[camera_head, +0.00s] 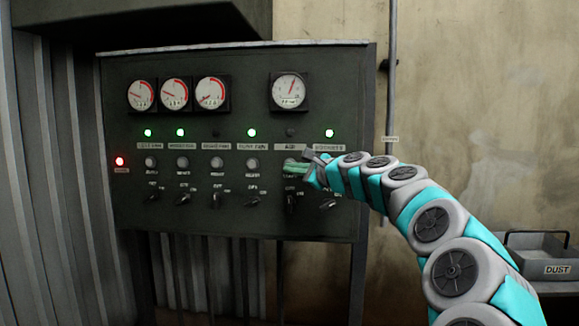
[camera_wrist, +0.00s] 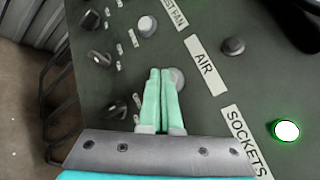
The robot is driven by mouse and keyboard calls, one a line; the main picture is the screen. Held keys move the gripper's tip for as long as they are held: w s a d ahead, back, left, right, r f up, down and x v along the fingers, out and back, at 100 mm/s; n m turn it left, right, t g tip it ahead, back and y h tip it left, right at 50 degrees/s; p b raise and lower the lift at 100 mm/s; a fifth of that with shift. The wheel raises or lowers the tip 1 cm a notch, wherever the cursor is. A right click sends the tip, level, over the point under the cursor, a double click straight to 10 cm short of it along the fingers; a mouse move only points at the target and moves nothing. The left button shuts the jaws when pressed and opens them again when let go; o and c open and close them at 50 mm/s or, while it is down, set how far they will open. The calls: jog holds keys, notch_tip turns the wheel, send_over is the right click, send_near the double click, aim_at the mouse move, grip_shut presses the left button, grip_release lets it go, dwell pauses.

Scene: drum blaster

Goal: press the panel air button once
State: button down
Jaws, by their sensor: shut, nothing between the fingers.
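The dark control panel (camera_head: 235,190) stands against the wall with a row of round pale buttons. The AIR label (camera_wrist: 205,65) shows in the wrist view, with a dark, unlit lamp (camera_wrist: 234,46) beyond it. The air button (camera_wrist: 177,78) is a pale round knob, partly hidden behind my fingertips. My gripper (camera_wrist: 160,73) is shut and empty, its green fingers together, tips at the left edge of the button. I cannot tell whether they touch it. In the head view my gripper (camera_head: 290,167) covers the button just below the AIR label (camera_head: 291,146).
Green lamps glow over several other columns, including SOCKETS (camera_head: 329,133); a red lamp (camera_head: 120,161) glows at far left. Dark rotary switches (camera_head: 291,201) sit below the buttons. Gauges (camera_head: 289,91) line the top. A DUST tray (camera_head: 538,255) stands at lower right.

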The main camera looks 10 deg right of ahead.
jog(key=shift+w+d+p, duration=0.15)
jog(key=shift+w+p, duration=0.2)
jog(key=shift+w, duration=0.05)
dwell(0.6)
jog(key=shift+s, duration=0.1)
jog(key=shift+s+a, duration=0.25)
jog(key=shift+s, duration=0.45)
jog(key=s, duration=0.1)
jog(key=s+a, duration=0.1)
jog(key=s, duration=0.2)
jog(key=shift+s+a, duration=0.3)
jog(key=shift+s, duration=0.1)
dwell(0.6)
